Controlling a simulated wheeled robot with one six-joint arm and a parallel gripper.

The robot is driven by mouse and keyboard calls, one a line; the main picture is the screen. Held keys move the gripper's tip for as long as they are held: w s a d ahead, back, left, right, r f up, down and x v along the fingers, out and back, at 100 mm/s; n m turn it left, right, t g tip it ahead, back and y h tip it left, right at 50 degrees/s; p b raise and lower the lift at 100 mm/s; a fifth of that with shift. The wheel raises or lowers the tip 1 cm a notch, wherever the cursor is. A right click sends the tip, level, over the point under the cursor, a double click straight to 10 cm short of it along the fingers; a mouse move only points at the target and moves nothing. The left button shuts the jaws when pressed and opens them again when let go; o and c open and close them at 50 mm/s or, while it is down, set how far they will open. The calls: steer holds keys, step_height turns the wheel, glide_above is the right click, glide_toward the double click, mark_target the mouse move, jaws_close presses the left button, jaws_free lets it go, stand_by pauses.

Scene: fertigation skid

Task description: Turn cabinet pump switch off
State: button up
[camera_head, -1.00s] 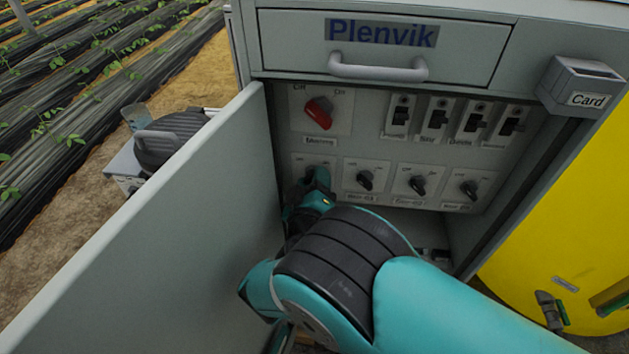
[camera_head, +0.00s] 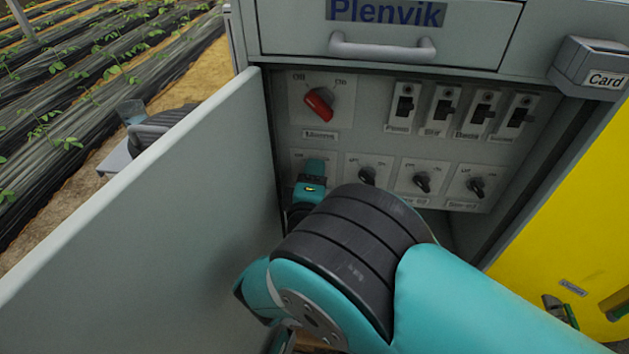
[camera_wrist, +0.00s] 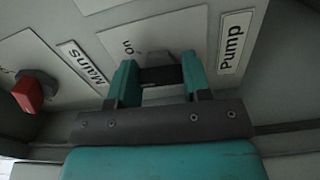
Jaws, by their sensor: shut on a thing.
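The pump switch (camera_wrist: 160,75) is a dark rotary knob on a light plate, with the label "Pump" (camera_wrist: 231,45) beside it in the wrist view. My gripper (camera_wrist: 158,70) has its two teal fingers closed on either side of this knob. In the head view my gripper (camera_head: 313,172) is at the left end of the lower switch row and hides the knob. Part of the plate's "on" marking shows in the wrist view; the knob's exact angle is hard to read. The cabinet (camera_head: 370,137) stands open around the switch panel.
A red mains switch (camera_head: 319,102) sits above the pump switch. Several black rotary switches (camera_head: 422,182) lie to its right, with breakers (camera_head: 441,112) above them. The open door (camera_head: 150,220) stands close on the left. A drawer handle (camera_head: 381,46) and card box (camera_head: 592,75) project above.

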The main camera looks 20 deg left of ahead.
steer(key=shift+r+n+b, duration=0.15)
steer(key=shift+n+b, duration=0.2)
steer(key=shift+n, duration=4.45)
steer(key=o, duration=0.9)
